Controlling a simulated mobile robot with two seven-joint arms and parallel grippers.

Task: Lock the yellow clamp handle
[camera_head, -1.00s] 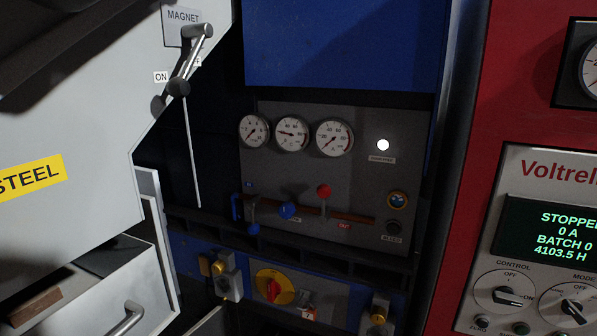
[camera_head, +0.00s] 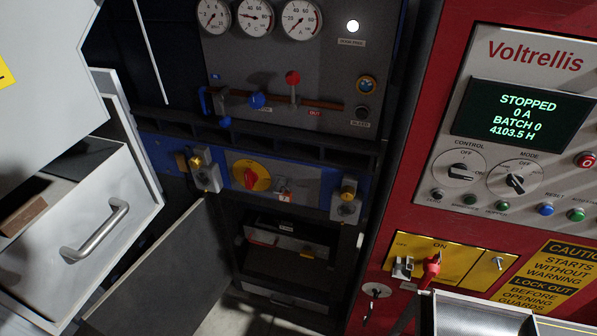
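I cannot tell from here whether either one is locked. Neither of my grippers is in view.
An open grey door (camera_head: 150,275) juts out below the left clamp. A white drawer with a metal handle (camera_head: 95,232) is at the left. The red Voltrellis cabinet (camera_head: 415,150) stands at the right, its screen (camera_head: 522,115) reading STOPPED. A dark shelf recess (camera_head: 285,270) lies below the crossbar.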

